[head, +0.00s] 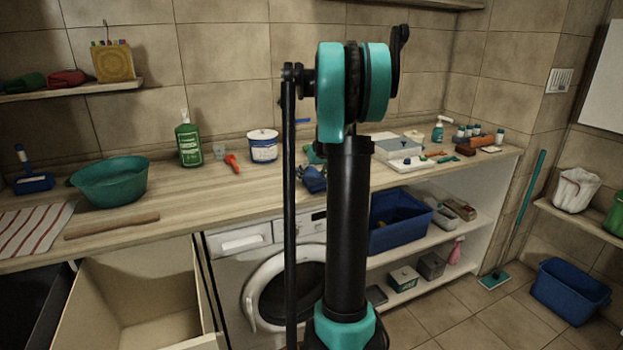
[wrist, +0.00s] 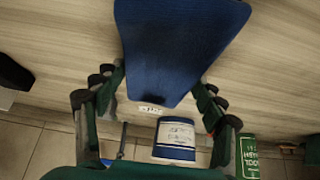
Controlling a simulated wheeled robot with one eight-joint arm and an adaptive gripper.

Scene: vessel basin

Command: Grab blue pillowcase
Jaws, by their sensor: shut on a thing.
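The blue pillowcase (wrist: 180,45) fills the top middle of the wrist view, a smooth dark blue cloth with a small white label at its narrow lower end. My gripper (wrist: 158,92) has its green and black fingers on either side of this narrow end and is shut on it. In the head view a dark blue bundle (head: 315,181), likely the pillowcase, shows at the counter's front edge. My arm hides part of it there, and most of my gripper. I cannot tell whether the cloth touches the counter.
The wooden counter (head: 190,205) holds a white and blue tub (head: 263,146), a green bottle (head: 188,140), a red tool (head: 232,163) and a teal basin (head: 110,182). A white box (head: 399,147) stands right of my arm.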

